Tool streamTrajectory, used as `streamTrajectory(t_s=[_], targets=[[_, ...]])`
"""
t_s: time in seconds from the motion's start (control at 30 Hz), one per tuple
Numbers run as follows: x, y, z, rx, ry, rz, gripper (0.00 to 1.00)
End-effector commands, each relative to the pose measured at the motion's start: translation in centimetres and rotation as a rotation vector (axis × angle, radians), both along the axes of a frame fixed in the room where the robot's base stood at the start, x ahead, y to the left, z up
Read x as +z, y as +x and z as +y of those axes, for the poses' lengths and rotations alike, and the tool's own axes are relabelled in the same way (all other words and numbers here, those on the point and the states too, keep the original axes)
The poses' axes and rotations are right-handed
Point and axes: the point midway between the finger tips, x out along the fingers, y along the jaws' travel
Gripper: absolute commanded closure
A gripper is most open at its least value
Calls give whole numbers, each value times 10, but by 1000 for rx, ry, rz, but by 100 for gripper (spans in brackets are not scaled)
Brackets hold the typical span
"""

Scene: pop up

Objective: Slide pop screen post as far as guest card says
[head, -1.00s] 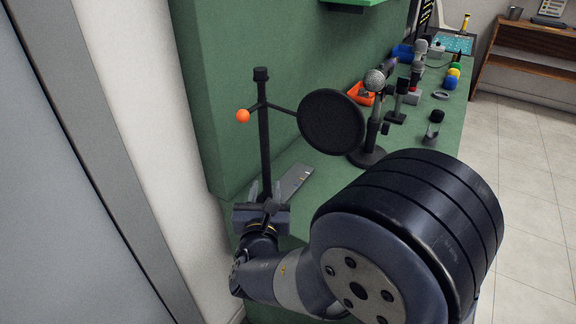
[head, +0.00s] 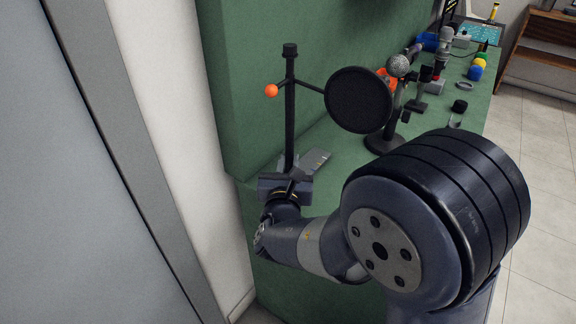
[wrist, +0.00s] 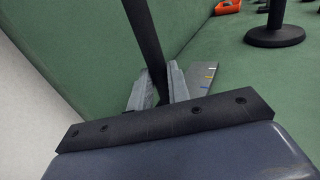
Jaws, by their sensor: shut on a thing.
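The pop screen post (head: 290,110) stands upright at the left end of the green bench. It carries a round black pop screen (head: 359,99) on its right and an orange ball (head: 271,90) on its left. My gripper (head: 291,165) is at the post's lower part. In the wrist view its fingers (wrist: 160,88) close on the post (wrist: 147,42) from both sides. A grey flat strip (wrist: 203,76) with small coloured marks lies on the bench just beyond the fingers; part is hidden. I cannot make out a guest card for certain.
A microphone (head: 397,66) on a round-based stand is right of the pop screen, and its base (wrist: 274,37) shows in the wrist view. A green wall (head: 330,40) runs along the bench.

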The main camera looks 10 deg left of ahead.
Motion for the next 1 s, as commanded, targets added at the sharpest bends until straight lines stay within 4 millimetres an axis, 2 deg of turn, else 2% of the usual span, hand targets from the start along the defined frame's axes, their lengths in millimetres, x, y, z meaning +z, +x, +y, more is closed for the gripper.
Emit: streamTrajectory(t_s=[1.0], targets=[[-1, 65, -27, -1, 2, 1, 100]])
